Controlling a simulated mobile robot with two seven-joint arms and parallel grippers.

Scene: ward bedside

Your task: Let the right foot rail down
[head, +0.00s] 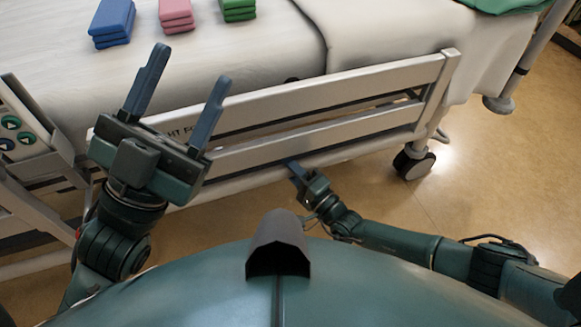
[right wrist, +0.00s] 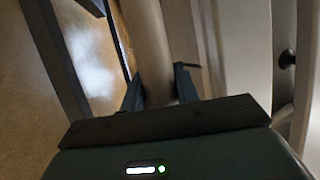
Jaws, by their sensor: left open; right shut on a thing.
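The right foot rail (head: 350,88) is a pale panel with two long slats along the bed's near side. It stands up beside the mattress; part of its dark lettering is hidden behind my left gripper. My left gripper (head: 188,72) is open and empty, in front of the rail's left end with its fingers pointing up toward the mattress. My right gripper (head: 292,170) is low at the pale bar under the slats. In the right wrist view, its two fingers (right wrist: 160,88) are shut on a pale tube (right wrist: 152,45), one on each side. Whether the tube belongs to the rail or bed frame I cannot tell.
Blue (head: 112,22), pink (head: 177,14) and green (head: 239,9) folded stacks lie on the mattress. A control panel with buttons (head: 18,130) is at the left. A bed caster (head: 414,163) stands at the right end. The floor (head: 480,180) at the right is clear.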

